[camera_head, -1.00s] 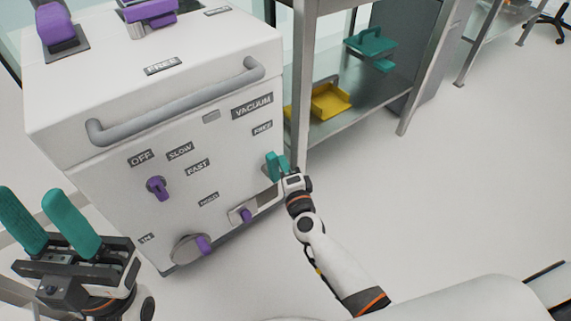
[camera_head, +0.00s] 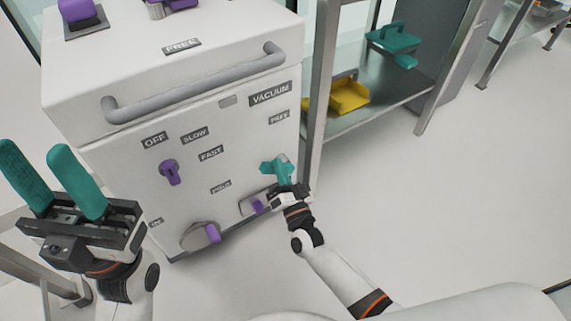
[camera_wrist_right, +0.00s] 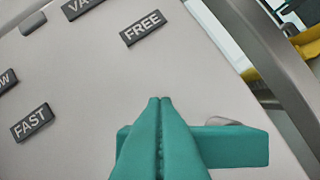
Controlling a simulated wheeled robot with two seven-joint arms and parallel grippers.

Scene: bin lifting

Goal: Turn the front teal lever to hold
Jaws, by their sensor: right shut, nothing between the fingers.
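The front teal lever (camera_head: 267,169) is on the white machine's front panel, below the small FREE label (camera_head: 279,117) and to the right of the HOLD label (camera_head: 221,187). In the right wrist view the lever (camera_wrist_right: 238,147) is a teal bar lying roughly sideways, with a grey mount behind it. My right gripper (camera_head: 282,157) is shut and empty. Its teal fingers (camera_wrist_right: 160,99) cross in front of the lever and hide its middle; I cannot tell whether they touch it. My left gripper (camera_head: 33,152) is open and empty at the left, away from the panel.
A metal shelf (camera_head: 385,105) with yellow and teal trays stands to the right. The floor at right is clear.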

